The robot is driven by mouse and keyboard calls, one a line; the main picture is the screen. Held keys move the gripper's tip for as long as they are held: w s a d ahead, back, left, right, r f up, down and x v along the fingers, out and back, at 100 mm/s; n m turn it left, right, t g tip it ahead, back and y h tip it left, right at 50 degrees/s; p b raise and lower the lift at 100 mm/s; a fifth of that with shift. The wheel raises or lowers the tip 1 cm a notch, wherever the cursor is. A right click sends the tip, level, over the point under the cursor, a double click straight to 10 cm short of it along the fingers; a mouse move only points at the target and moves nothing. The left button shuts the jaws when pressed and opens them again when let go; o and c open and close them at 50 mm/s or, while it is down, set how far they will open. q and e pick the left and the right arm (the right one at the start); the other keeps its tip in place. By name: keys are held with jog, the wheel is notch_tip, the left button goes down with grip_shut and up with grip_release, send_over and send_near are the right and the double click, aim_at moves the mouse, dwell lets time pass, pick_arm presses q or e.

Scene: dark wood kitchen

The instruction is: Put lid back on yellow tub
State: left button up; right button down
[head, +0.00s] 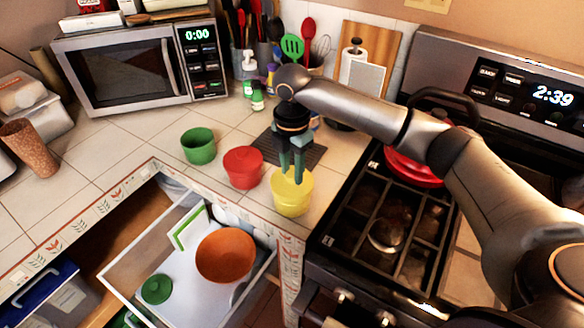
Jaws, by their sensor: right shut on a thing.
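The yellow tub (291,204) stands upright at the front edge of the tiled counter, left of the stove. My right gripper (291,172) points straight down over it, its fingers shut on the yellow lid (302,181) at the tub's top. The lid is at or just above the rim; I cannot tell whether it is fully seated, and the fingers hide part of it. My left gripper is not in view.
A red tub (243,168) and a green tub (199,147) stand to the left. The open drawer (188,264) below holds an orange bowl (225,256) and a green lid (156,289). The stove (385,225) is close on the right. A dark mat (305,153) lies behind.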

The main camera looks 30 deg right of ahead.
grip_release()
dwell(0.8)
jog(key=shift+r, duration=3.55)
grip_shut()
jog(key=shift+f, duration=0.25)
